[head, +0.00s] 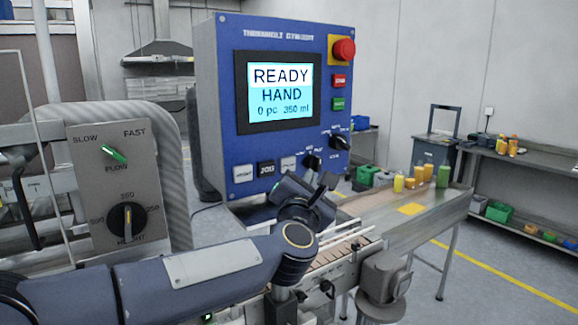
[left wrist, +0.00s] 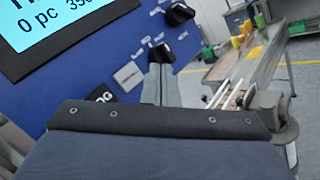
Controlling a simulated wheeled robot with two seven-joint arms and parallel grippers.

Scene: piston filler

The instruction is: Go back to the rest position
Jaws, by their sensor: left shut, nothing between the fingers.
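My left arm comes in from the left in the head view, and my left gripper (head: 322,188) is in front of the lower part of the blue control panel (head: 222,120). In the left wrist view the left gripper's fingers (left wrist: 159,72) are together and empty. Their tips are close to a black rotary knob (left wrist: 162,52); I cannot tell whether they touch it. The same knob shows in the head view (head: 312,162). The panel screen (head: 278,92) reads READY, HAND, 0 pc, 350 ml. My right gripper is not in view.
A grey plate with SLOW/FAST and volume knobs (head: 100,185) stands at the left. A conveyor (head: 345,245) with white rails runs below the panel towards a table (head: 445,205) with yellow and green containers. A red emergency button (head: 344,50) tops the panel.

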